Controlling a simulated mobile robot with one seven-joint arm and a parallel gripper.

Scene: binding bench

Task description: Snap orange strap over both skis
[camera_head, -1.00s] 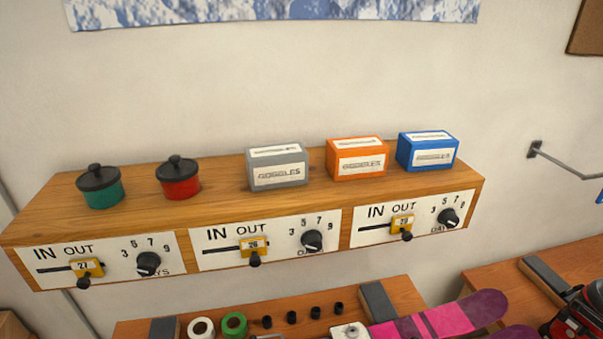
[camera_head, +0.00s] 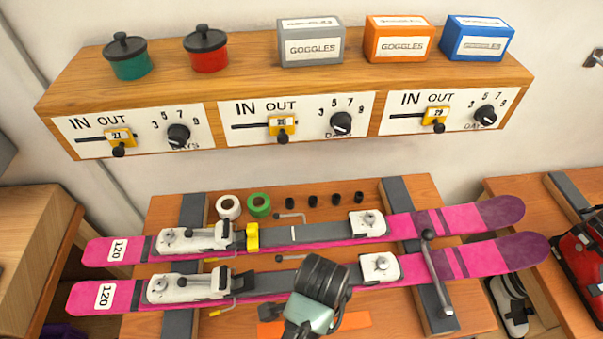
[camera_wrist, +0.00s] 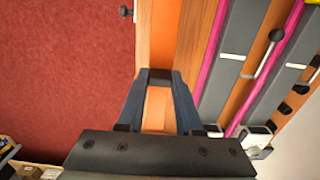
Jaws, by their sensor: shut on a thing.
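Two pink skis lie side by side across the bench, the far ski (camera_head: 470,218) and the near ski (camera_head: 490,257). Each has white bindings and a "120" label. The orange strap (camera_head: 355,320) lies flat on the bench in front of the near ski, its middle hidden by my arm. It also shows in the wrist view (camera_wrist: 196,40), running up from my fingers beside the skis. My gripper (camera_wrist: 160,76) is shut on the strap, low at the bench. In the head view my wrist hides the fingertips.
A yellow clip (camera_head: 252,237) sits on the far ski. A lever-like metal bar (camera_head: 437,270) crosses the near ski at right. White tape (camera_head: 229,207), green tape (camera_head: 259,205) and several black plugs lie behind the skis. A shelf (camera_head: 180,85) hangs above.

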